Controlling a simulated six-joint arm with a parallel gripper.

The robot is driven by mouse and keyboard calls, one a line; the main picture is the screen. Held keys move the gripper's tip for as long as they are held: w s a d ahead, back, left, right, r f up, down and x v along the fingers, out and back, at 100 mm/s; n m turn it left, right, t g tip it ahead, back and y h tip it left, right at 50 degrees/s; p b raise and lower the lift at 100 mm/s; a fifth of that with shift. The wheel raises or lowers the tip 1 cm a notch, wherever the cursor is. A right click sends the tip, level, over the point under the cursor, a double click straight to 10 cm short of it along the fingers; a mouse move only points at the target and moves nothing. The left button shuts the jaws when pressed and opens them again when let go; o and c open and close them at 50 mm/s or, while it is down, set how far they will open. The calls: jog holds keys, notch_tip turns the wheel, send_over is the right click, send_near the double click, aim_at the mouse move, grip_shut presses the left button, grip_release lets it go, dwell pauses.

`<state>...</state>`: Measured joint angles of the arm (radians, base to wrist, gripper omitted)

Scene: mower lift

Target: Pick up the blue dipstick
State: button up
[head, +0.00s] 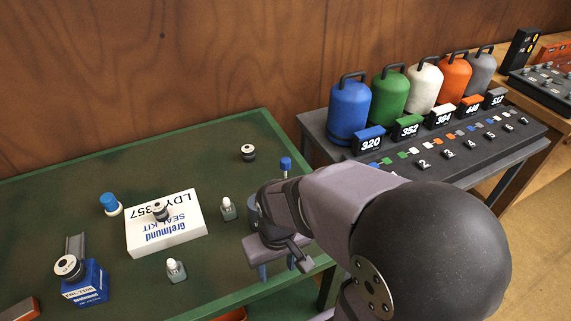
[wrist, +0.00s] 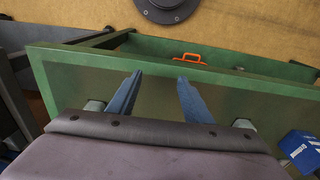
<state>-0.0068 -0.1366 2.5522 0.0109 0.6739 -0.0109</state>
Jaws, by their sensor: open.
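A small blue-topped piece (head: 286,163) stands near the right end of the green table, just behind my wrist. It looks like the blue dipstick, but my arm hides its lower part and I cannot be sure. My gripper (head: 282,266) is over the table's front right edge, fingers apart and nothing between them. In the wrist view my gripper (wrist: 158,90) is open and empty over the green table edge. I do not make out the dipstick there.
The green table (head: 80,170) holds a white seal kit box (head: 165,236), a blue-and-white knob (head: 110,203), small bottles (head: 176,270) and a blue block (head: 88,285). Several coloured canisters (head: 390,92) stand behind a numbered rack (head: 460,142) at right.

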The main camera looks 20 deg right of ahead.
aim_at(284, 165)
jog(key=w+a+r+t+p, duration=0.2)
jog(key=w+r+t+p, duration=0.3)
jog(key=w+r, duration=0.4)
jog(key=w+f+m+t+b, duration=0.1)
jog(key=w+t+b, duration=0.1)
jog(key=w, duration=0.6)
jog(key=w+d+m+t+h, duration=0.1)
jog(key=d+m+h, duration=0.1)
jog(key=d, duration=0.2)
jog(key=w+d+f+m+t+h+b, duration=0.1)
jog(key=d+m+h, duration=0.1)
jog(key=d+h, duration=0.1)
jog(key=w+d+m+t+h+b, duration=0.1)
jog(key=d+m+h, duration=0.1)
jog(key=d, duration=0.3)
jog(key=shift+w+d+f+h, duration=0.15)
jog(key=shift+w+f+h, duration=0.15)
jog(key=shift+h, duration=0.2)
jog(key=shift+x, duration=3.6)
jog(key=shift+r, duration=0.1)
jog(key=c, duration=1.1)
